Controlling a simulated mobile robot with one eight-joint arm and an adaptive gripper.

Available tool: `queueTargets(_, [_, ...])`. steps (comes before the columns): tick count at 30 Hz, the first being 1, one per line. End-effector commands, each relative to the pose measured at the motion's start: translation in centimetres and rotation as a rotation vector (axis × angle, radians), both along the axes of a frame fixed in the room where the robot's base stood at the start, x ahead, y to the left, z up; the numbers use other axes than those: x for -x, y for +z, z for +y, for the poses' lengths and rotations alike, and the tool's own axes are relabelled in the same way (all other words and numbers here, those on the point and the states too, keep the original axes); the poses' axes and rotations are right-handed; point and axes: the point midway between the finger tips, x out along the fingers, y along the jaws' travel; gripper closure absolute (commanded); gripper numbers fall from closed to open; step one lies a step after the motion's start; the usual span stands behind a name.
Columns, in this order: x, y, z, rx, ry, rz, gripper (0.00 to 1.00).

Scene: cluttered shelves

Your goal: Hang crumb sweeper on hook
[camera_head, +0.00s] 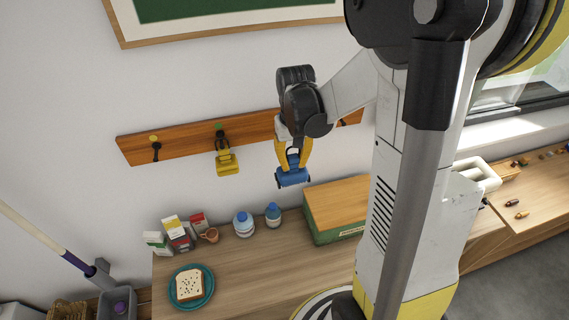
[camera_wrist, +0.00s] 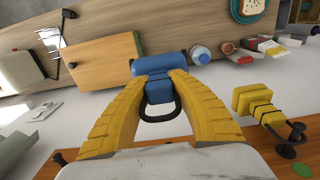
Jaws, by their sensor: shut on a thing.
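A blue crumb sweeper (camera_head: 292,178) is held in my gripper (camera_head: 293,155), in front of the wall and just below the hook rail (camera_head: 180,142). In the wrist view its blue body (camera_wrist: 160,65) sits at my gripper's yellow fingertips (camera_wrist: 160,88), with a dark loop (camera_wrist: 160,118) on the near side between the fingers. The left hook (camera_head: 156,150), under a yellow dot, is bare. The middle hook (camera_head: 220,138), under a green dot, carries a yellow sweeper-like tool (camera_head: 227,164). A hook shows at lower left in the wrist view (camera_wrist: 58,158). My arm hides part of the rail's right side.
Below is a wooden counter (camera_head: 235,270) with a green-sided wooden box (camera_head: 335,208), two bottles (camera_head: 243,224), several cartons (camera_head: 174,230), and bread on a teal plate (camera_head: 208,284). A framed green board (camera_head: 220,12) hangs above. The wall below the left hook is clear.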

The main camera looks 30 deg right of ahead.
Motion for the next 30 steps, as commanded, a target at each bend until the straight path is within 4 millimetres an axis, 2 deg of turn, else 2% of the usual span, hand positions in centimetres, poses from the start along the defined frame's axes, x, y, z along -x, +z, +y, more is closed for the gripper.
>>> queueTargets(8, [-0.8,0.1,-0.4,0.000,-0.003,0.000,1.00])
queueTargets(30, [-5.5,-0.3,-1.7,0.000,-0.002,0.000,1.00])
